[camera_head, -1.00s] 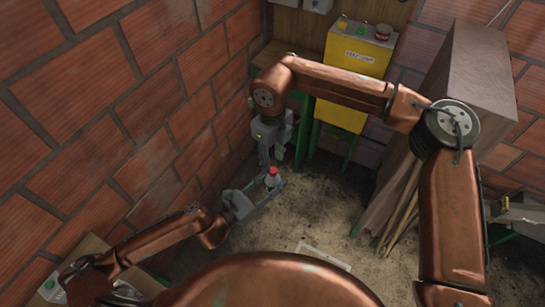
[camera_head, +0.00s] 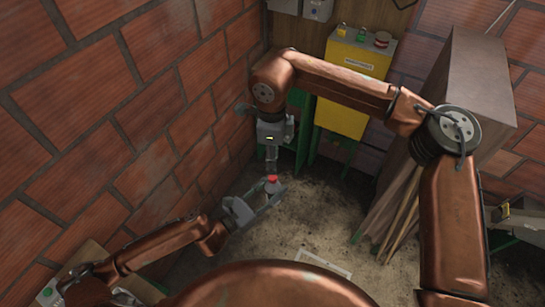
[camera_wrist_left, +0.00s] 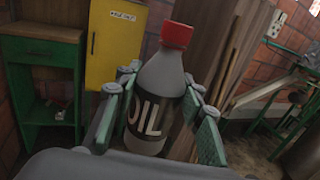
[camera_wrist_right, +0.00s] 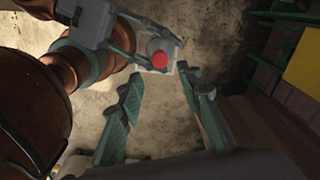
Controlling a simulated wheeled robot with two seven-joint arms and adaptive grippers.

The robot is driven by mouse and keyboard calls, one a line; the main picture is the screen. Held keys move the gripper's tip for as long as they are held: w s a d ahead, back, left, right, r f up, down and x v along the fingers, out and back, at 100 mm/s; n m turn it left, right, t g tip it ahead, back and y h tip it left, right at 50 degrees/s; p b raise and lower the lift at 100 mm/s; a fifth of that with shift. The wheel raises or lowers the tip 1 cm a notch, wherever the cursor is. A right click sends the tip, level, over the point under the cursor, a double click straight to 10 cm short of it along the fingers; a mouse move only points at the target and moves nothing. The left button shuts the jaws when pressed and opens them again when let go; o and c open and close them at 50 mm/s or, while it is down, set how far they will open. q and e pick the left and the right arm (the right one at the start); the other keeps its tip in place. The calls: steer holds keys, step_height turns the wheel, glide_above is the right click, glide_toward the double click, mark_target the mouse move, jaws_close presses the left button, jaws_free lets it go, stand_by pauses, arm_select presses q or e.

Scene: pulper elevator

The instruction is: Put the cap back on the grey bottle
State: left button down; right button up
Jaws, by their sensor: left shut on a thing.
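The red cap (camera_wrist_left: 176,35) sits on top of the bottle in the left wrist view. In the head view the cap (camera_head: 271,181) shows at my left gripper (camera_head: 264,194), with most of the bottle hidden. My right gripper (camera_head: 271,163) points down just above the cap. In the right wrist view my right gripper (camera_wrist_right: 160,77) is open and empty, with the cap (camera_wrist_right: 159,59) ahead, beyond its fingertips.
A brick wall (camera_head: 130,110) runs close along the left. A yellow cabinet (camera_head: 350,85) with small items on top and a green-legged bench (camera_wrist_left: 45,75) stand behind. Tall boards (camera_head: 455,95) lean at the right. The floor (camera_head: 315,225) below is mostly clear.

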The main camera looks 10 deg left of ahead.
mark_target(273, 176)
step_height(273, 176, down, 8)
steer(key=shift+r, duration=0.15)
stand_by(0.3)
steer(key=shift+c, duration=0.5)
jaws_close()
steer(key=shift+o, duration=1.3)
jaws_free()
